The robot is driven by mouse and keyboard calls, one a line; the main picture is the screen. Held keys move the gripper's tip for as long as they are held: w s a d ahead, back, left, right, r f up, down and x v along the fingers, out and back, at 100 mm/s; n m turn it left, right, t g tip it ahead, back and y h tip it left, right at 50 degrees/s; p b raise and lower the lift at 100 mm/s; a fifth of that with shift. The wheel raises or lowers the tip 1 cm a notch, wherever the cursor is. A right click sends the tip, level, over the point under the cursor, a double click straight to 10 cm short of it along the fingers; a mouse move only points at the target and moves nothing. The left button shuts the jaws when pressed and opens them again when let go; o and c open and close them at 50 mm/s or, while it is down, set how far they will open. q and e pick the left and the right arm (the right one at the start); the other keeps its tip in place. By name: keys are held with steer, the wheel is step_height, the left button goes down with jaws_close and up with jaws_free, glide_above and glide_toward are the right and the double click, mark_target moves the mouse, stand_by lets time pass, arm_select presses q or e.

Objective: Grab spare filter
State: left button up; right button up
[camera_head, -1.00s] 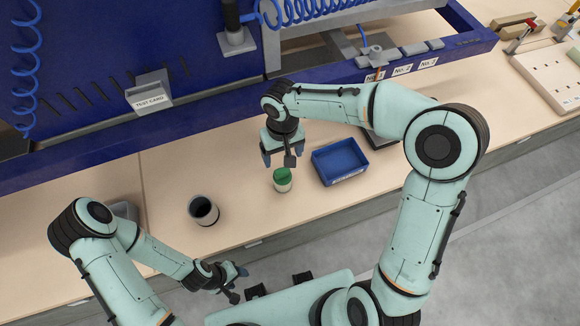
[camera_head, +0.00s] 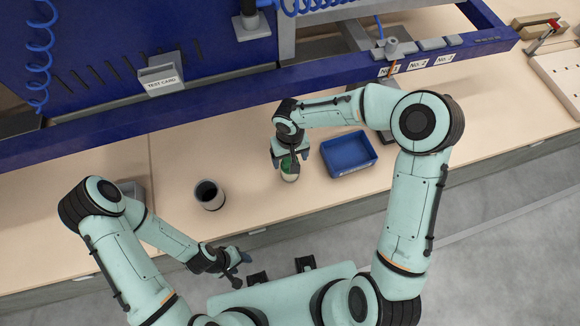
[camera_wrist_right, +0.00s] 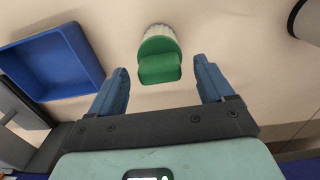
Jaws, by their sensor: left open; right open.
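The spare filter, a small white cylinder with a green cap (camera_head: 290,170), stands on the wooden bench. In the right wrist view its green cap (camera_wrist_right: 159,62) sits ahead of and between the fingers, with space on both sides. My right gripper (camera_head: 290,157) is open above it and partly hides it in the head view; its blue fingers (camera_wrist_right: 160,85) frame the cap without closing on it. My left gripper (camera_head: 243,266) is open and empty, low in front of the bench's near edge.
A blue tray (camera_head: 366,162) lies right of the filter. A dark-mouthed grey cup (camera_head: 210,199) stands to its left. A blue panel frame (camera_head: 210,107) with a test card holder (camera_head: 160,80) runs behind. Bare bench lies between cup and filter.

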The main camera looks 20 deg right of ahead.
steer(key=shift+f, duration=0.9)
steer(key=c, duration=1.4)
steer(key=shift+r, duration=0.1)
